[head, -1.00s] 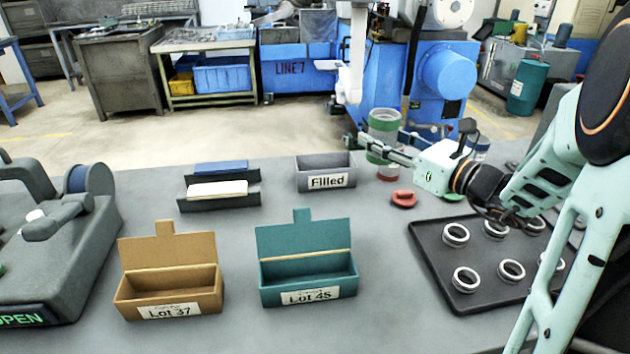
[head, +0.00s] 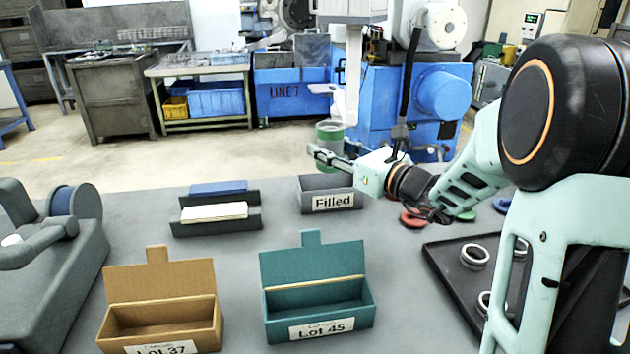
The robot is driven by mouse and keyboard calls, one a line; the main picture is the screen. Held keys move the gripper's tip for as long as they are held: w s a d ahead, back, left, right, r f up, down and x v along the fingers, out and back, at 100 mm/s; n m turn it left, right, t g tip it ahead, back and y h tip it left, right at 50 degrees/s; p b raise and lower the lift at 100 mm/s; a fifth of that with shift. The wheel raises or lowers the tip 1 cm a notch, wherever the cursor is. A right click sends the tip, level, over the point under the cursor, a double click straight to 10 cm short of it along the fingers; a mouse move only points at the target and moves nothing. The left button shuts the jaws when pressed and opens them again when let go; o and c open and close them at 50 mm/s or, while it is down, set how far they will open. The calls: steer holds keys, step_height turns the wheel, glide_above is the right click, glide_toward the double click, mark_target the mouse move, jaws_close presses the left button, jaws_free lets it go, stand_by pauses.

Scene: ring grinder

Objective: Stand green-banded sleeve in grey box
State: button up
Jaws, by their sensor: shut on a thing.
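The green-banded sleeve (head: 330,134) is a translucent tube with a green band, roughly upright in the head view. The fingers cover some of the sleeve. The grey box (head: 332,202), labelled "Filled", stands open at the back of the table. The sleeve and gripper appear above the box's rear edge in the picture, with the sleeve clear of the box. The exact distance between them cannot be told.
A brown box (head: 160,310) and a teal box (head: 318,300) stand open at the front. A dark holder (head: 217,220) is left of the grey box. A red cap (head: 413,218) lies to its right. A black tray (head: 447,262) with metal rings is partly behind my arm.

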steer(key=w+a+f, duration=0.1)
steer(key=f, duration=0.1)
steer(key=a+f+b, duration=0.1)
steer(key=f, duration=0.2)
steer(key=w+a+f+b, duration=0.1)
steer(key=f, duration=0.2)
steer(key=shift+w+a+f, duration=0.15)
steer(key=shift+w, duration=0.15)
steer(key=shift+s+f+b, duration=0.1)
steer(key=shift+f+b, duration=0.45)
steer(key=shift+f, duration=0.05)
